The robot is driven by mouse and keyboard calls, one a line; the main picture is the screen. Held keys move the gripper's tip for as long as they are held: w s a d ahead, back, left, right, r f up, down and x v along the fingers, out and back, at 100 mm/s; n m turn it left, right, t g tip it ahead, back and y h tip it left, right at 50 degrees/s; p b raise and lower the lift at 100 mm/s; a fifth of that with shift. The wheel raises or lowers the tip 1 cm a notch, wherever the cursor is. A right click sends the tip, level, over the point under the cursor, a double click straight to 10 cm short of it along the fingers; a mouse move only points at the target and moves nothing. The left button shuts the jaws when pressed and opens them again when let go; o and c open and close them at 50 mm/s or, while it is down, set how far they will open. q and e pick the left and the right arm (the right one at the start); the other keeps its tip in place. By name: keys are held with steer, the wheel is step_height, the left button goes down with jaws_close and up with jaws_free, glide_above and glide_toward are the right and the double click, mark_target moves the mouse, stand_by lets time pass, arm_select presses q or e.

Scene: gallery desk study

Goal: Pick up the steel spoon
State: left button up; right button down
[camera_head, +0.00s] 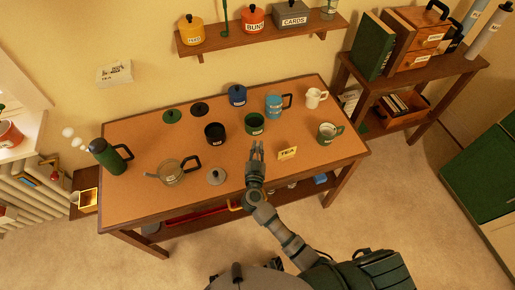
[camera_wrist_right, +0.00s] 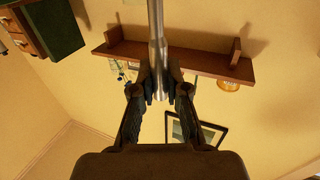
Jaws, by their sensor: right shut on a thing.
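The steel spoon (camera_wrist_right: 157,30) shows in the right wrist view as a long shiny metal shaft running from the top edge down between the fingers. My right gripper (camera_wrist_right: 160,78) is shut on it. In the head view my right gripper (camera_head: 257,149) is over the front middle of the desk (camera_head: 231,202), just in front of the green mug (camera_head: 254,124). There the spoon is too small to make out. The spoon's far end is outside the wrist view. My left gripper is not in view.
A glass teapot (camera_head: 172,174), a grey lid (camera_head: 216,177) and a black mug (camera_head: 215,134) stand left of the gripper. A green flask (camera_head: 106,156) stands at the left end. A wall shelf (camera_head: 262,37) hangs behind.

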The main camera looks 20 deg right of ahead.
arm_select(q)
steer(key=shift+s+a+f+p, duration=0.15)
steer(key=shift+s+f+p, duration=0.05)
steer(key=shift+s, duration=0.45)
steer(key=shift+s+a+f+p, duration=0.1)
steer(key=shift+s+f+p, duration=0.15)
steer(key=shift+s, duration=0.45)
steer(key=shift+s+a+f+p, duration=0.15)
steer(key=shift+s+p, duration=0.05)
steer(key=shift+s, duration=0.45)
arm_select(e)
steer(key=r+v, duration=0.1)
steer(key=v, duration=1.4)
steer(key=shift+s+d, duration=0.2)
steer(key=shift+s, duration=0.05)
